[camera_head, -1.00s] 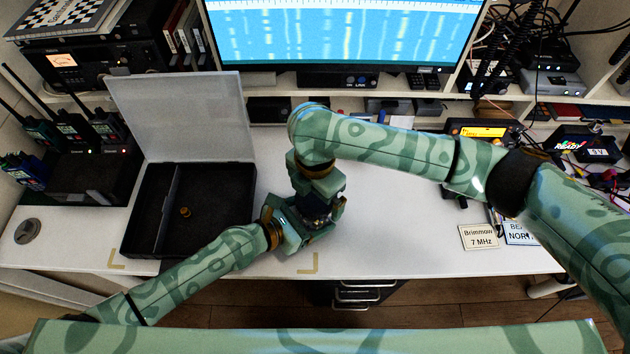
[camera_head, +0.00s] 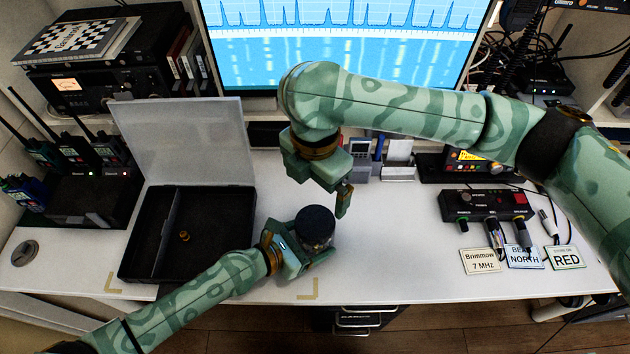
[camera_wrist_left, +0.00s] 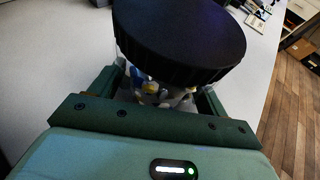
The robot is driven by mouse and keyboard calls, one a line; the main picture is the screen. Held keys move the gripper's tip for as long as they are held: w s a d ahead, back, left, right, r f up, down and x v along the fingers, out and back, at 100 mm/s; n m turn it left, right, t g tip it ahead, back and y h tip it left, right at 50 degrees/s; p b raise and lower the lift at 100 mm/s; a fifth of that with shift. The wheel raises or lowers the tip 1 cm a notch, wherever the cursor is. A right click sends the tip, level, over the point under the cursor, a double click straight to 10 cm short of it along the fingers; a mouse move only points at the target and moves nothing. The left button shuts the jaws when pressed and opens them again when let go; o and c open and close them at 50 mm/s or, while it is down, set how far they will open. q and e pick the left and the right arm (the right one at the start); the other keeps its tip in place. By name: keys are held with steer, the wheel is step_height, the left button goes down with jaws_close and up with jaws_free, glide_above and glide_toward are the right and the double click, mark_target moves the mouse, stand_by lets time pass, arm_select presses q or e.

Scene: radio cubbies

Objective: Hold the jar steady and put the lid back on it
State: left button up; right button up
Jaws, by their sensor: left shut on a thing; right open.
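The jar (camera_wrist_left: 160,92) is clear, with small pale, blue and yellow pieces inside. It stands between the fingers of my left gripper (camera_head: 311,257), which is shut on it near the desk's front. The black ribbed lid (camera_head: 316,222) sits on top of the jar; in the left wrist view the lid (camera_wrist_left: 180,35) covers its mouth and looks slightly tilted. I cannot tell whether it is screwed tight. My right gripper (camera_head: 340,200) is open and empty, above and just behind the lid. Its far finger is partly hidden.
An open black case (camera_head: 215,235) with a raised lid and a small brass piece (camera_head: 184,236) stands to the left. A control box (camera_head: 485,205) and name cards (camera_head: 525,257) lie at the right. The desk between is clear.

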arm_select(q)
steer(key=o, duration=1.9)
steer(key=shift+o, duration=0.2)
steer(key=p+v, duration=0.1)
steer(key=v, duration=1.4)
steer(key=shift+a+f, duration=0.1)
steer(key=shift+f, duration=0.15)
steer(key=shift+s+a+r+b, duration=0.35)
steer(key=shift+a+r, duration=0.05)
